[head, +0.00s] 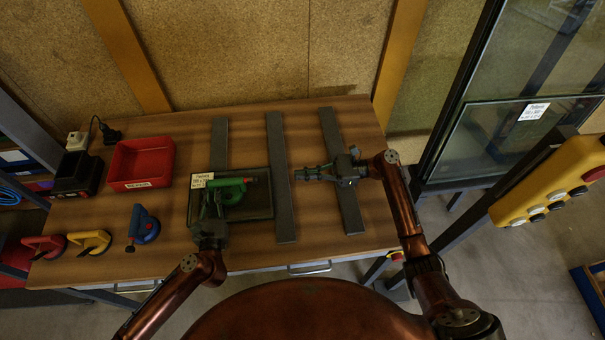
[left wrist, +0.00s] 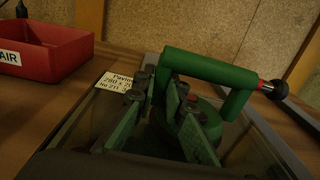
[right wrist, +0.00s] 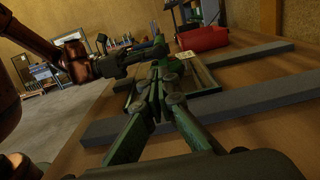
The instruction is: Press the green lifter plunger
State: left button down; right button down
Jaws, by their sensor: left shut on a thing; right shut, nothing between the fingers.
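The green lifter (head: 230,188) stands on a small dark glass pane (head: 255,212) on the bench. Its plunger (head: 252,180), with a red band and black knob, points right. The left wrist view shows the green handle (left wrist: 212,70) and the plunger (left wrist: 274,89) close up. My left gripper (head: 212,205) is shut on the lifter near the left end of its handle; the exact contact is partly hidden by the fingers (left wrist: 165,95). My right gripper (head: 300,174) is shut and empty, right of the plunger and apart from it, with its fingers pointing left. Its fingertips show in the right wrist view (right wrist: 162,78).
Dark strips (head: 281,200) lie across the bench. A red bin (head: 141,162) stands at the left, with red, yellow and blue suction lifters (head: 144,226) in front. A yellow button box (head: 545,190) and a framed glass panel (head: 510,140) are at the right.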

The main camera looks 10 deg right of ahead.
aim_at(256, 180)
jog(key=d, duration=0.3)
jog(key=shift+s+d+f, duration=0.15)
jog(key=a, duration=1.4)
jog(key=shift+w+r, duration=0.2)
jog(key=shift+w, duration=0.05)
